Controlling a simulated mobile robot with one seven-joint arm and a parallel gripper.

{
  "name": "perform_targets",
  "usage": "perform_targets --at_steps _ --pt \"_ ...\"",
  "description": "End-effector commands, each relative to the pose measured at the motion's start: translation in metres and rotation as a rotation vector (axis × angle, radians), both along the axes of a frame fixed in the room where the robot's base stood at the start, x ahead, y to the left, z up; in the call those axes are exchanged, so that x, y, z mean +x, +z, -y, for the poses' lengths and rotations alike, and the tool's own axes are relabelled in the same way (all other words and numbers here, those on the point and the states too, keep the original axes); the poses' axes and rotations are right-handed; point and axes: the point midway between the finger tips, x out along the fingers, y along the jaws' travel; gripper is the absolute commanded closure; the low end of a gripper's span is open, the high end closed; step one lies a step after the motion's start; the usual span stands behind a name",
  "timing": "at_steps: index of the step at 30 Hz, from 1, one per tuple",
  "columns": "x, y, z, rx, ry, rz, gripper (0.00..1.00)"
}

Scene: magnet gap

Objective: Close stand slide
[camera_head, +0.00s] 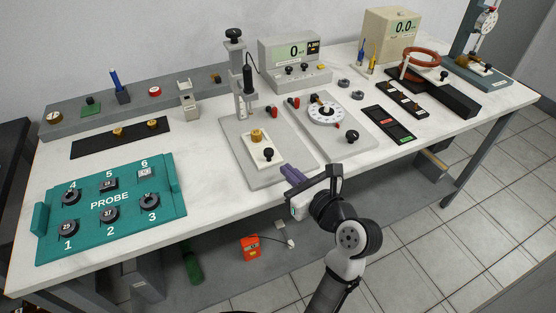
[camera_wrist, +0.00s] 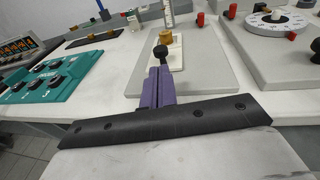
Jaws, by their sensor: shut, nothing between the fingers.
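The stand (camera_head: 283,174) has a grey base plate, an upright post with a black top knob, and a dark probe hanging on the post. A pale slide plate (camera_head: 265,162) lies on the base, with a brass piece (camera_head: 257,135) at its back and a black knob (camera_head: 268,154) at its front. My gripper (camera_head: 289,171) is shut and empty at the front edge of the base, right of and nearer than the black knob. In the wrist view, my purple fingers (camera_wrist: 158,72) point at the black knob (camera_wrist: 160,53) and partly cover the slide. Contact with the knob cannot be told.
A teal probe tray (camera_head: 110,233) stands at the left. A grey plate with a white dial (camera_head: 327,112) is close on the stand's right. A meter box (camera_head: 289,58) stands behind. Bare white tabletop (camera_head: 207,155) lies between tray and stand.

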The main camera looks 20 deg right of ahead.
Motion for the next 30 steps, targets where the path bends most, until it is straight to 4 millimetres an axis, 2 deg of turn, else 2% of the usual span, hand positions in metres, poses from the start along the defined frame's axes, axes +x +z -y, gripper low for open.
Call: perform_targets --at_steps 3,9,24,30 --pt "0.022 -0.002 -0.005 0.000 0.002 0.000 1.00" --pt "0.045 -0.006 -0.009 -0.001 0.000 0.000 1.00" --pt "0.052 -0.006 -0.010 0.000 0.000 0.000 1.00" --pt "0.074 -0.001 -0.011 0.004 0.005 -0.001 1.00"
